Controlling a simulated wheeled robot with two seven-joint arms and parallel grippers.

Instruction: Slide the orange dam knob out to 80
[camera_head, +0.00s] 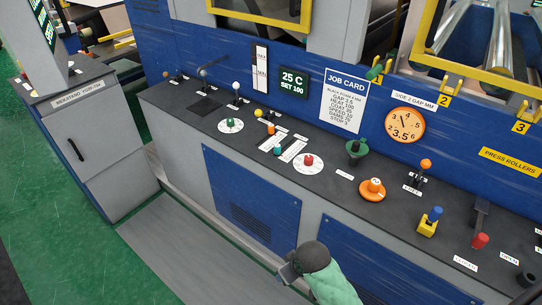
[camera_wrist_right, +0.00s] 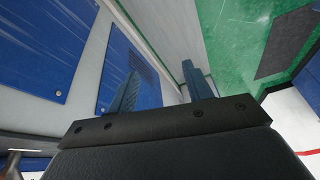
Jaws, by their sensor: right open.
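A small orange knob (camera_head: 271,129) sits on a white scale strip (camera_head: 273,139) on the dark console top, left of centre in the head view. A teal knob (camera_head: 277,149) sits on the neighbouring strip. The scale numbers are too small to read. My right gripper (camera_head: 286,272) is low in front of the console's blue panels, well apart from the knob. Its two fingers show apart and empty in the right wrist view (camera_wrist_right: 160,68). The orange knob is not in the wrist view. My left gripper is not in view.
On the console (camera_head: 330,175) stand a red knob on a white dial (camera_head: 308,163), a green funnel-like control (camera_head: 356,149), an orange round control (camera_head: 373,190), an orange-balled lever (camera_head: 425,165) and a yellow-and-blue control (camera_head: 430,222). A job card (camera_head: 344,99) hangs behind. The floor in front is clear.

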